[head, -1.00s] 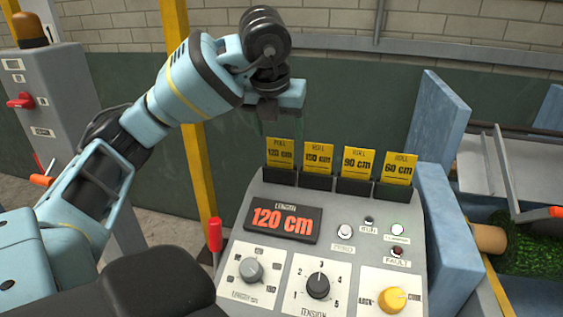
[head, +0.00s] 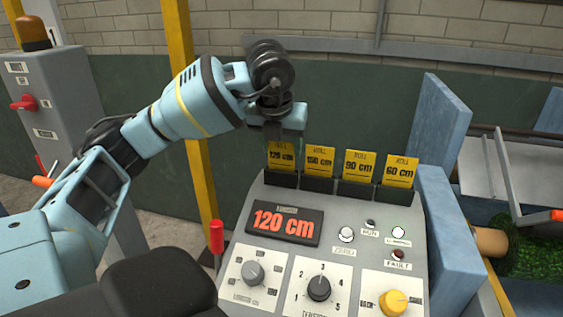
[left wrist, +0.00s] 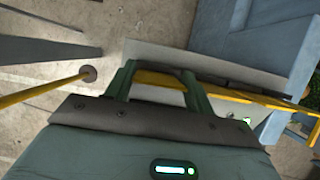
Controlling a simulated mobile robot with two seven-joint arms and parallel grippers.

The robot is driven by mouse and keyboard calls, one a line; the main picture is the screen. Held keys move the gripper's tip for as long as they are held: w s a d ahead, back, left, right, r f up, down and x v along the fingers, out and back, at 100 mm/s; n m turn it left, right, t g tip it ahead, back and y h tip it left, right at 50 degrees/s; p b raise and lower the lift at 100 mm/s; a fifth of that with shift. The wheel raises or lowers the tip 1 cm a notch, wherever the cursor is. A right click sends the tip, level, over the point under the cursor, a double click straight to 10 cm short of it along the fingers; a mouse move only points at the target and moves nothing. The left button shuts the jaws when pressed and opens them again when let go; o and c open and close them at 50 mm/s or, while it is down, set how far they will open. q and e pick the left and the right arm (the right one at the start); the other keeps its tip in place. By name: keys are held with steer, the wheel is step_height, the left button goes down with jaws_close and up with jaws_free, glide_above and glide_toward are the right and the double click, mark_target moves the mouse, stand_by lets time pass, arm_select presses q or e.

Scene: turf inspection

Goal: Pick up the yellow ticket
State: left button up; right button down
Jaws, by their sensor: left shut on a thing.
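Several yellow tickets stand in a row in dark holders on top of the grey control panel (head: 330,220). They read 120 cm (head: 281,159), 150 cm (head: 319,161), 90 cm (head: 359,165) and 60 cm (head: 399,171). My left gripper (head: 283,137) is over the leftmost ticket, shut on its top edge and hiding part of its upper lettering. That ticket is still in its holder (head: 281,179). In the left wrist view the yellow edge (left wrist: 160,79) lies between the two fingers. My right gripper is not in view.
The panel display (head: 283,225) reads 120 cm, above several knobs. A red-topped lever (head: 216,238) and a yellow post (head: 203,180) stand left of the panel. Blue panels (head: 441,125) and a roll of green turf (head: 530,250) are on the right.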

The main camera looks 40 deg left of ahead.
arm_select(q)
steer(key=shift+r, duration=0.1)
